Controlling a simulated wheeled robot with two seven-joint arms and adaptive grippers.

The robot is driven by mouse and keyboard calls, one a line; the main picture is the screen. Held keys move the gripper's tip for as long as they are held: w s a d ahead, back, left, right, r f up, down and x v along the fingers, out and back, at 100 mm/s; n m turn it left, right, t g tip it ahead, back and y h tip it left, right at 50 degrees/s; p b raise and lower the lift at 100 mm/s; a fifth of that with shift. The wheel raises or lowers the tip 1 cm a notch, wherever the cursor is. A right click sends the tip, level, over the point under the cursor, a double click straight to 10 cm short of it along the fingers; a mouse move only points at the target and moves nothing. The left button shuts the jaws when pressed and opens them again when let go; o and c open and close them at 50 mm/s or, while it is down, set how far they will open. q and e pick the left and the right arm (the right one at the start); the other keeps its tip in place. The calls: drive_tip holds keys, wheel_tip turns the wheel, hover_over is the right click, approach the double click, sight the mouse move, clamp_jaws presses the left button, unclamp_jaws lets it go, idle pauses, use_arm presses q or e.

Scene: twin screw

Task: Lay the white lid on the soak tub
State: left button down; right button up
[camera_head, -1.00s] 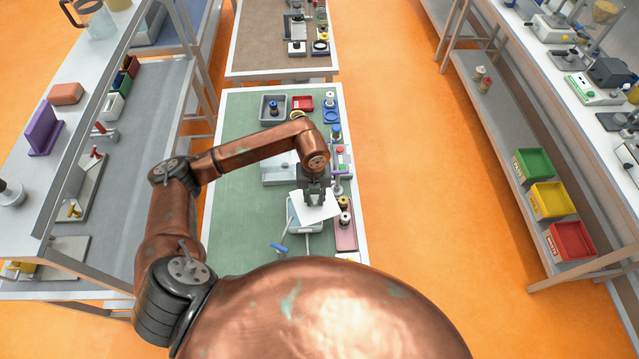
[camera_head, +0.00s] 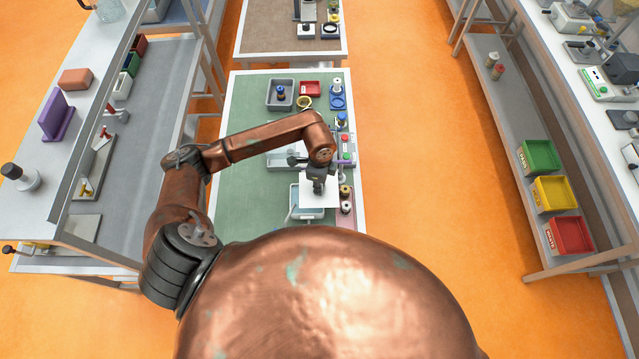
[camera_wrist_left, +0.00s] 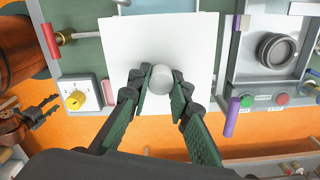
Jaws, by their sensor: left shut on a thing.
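The white lid (camera_head: 318,197) is a flat square plate with a round grey knob (camera_wrist_left: 160,79). It also fills the middle of the left wrist view (camera_wrist_left: 162,40). My left gripper (camera_head: 318,188) is shut on the knob, with one finger on each side of it (camera_wrist_left: 159,85). The soak tub (camera_head: 296,212) is a pale blue-grey tub on the green bench top. The lid covers much of it in the head view and sits offset to its right. I cannot tell whether lid and tub touch.
A tray with black-capped bottles (camera_head: 346,192) stands close to the right of the lid. Farther back are a grey bin (camera_head: 280,95), a red tray (camera_head: 310,88) and a blue holder (camera_head: 338,102). A purple handle (camera_wrist_left: 232,117) shows beside the lid in the wrist view.

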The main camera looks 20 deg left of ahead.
sight(307, 190)
use_arm(q)
drive_tip(key=shift+s+a+f+b, duration=0.2)
drive_tip(key=shift+a+f+b, duration=0.15)
drive_tip(key=shift+f+b, duration=0.45)
drive_tip(key=shift+s+a+f+b, duration=0.15)
drive_tip(key=shift+a+f+b, duration=0.25)
drive_tip(key=shift+f, duration=0.75)
drive_tip(key=shift+s+a+f+b, duration=0.2)
drive_tip(key=shift+a+f+b, duration=0.25)
drive_tip(key=shift+f, duration=0.5)
drive_tip(key=shift+s+a, duration=0.4)
drive_tip(key=shift+a, duration=0.35)
drive_tip(key=shift+f+b, duration=0.3)
drive_tip(key=shift+f, duration=0.3)
drive_tip(key=c, duration=1.7)
unclamp_jaws()
drive_tip(key=shift+o, duration=0.4)
